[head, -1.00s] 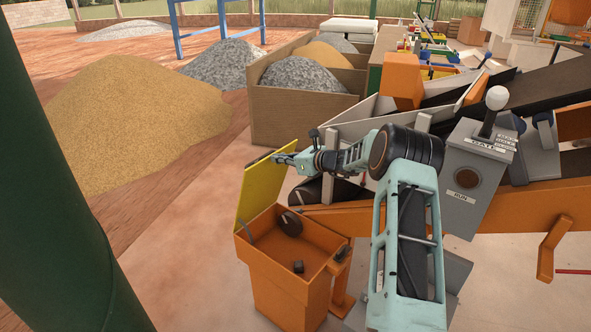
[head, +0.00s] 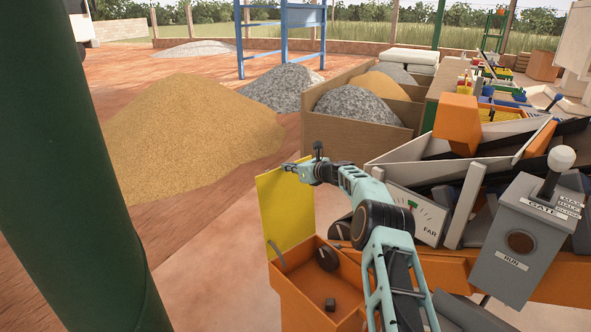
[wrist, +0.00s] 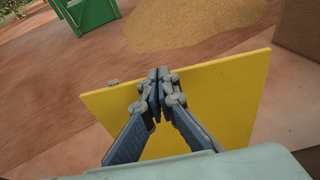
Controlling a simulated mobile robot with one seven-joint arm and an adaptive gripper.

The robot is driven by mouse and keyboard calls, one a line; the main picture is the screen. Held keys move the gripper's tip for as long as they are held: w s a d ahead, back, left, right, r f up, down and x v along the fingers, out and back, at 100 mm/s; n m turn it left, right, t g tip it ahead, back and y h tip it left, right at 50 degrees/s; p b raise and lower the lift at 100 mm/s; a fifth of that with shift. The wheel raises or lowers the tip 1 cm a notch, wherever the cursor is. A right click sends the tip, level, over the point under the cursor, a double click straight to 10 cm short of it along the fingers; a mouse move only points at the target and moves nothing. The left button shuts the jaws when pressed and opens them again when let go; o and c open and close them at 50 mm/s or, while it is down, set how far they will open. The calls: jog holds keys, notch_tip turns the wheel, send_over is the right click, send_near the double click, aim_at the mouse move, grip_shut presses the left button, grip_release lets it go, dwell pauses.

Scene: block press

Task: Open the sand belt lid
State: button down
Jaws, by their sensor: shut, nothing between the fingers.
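The yellow lid (head: 285,208) stands raised, close to upright, at the left side of the orange box (head: 297,293). The box's inside is exposed, with a dark round part and a small dark block in it. My gripper (head: 288,167) is shut and empty at the lid's top edge. In the wrist view the lid (wrist: 225,100) fills the middle, and the shut fingers of my gripper (wrist: 158,74) lie in front of it near its far edge. I cannot tell whether the fingers touch the lid.
A grey control box (head: 525,235) with a white-knobbed lever stands at right, beside a dial marked FAR (head: 424,217). A wooden bin (head: 350,142) of gravel and sand is behind my arm. A sand pile (head: 185,135) lies at left. A green post (head: 70,180) blocks the near left.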

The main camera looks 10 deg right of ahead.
jog(key=shift+w+a, duration=0.4)
jog(key=shift+w, duration=0.15)
dwell(0.4)
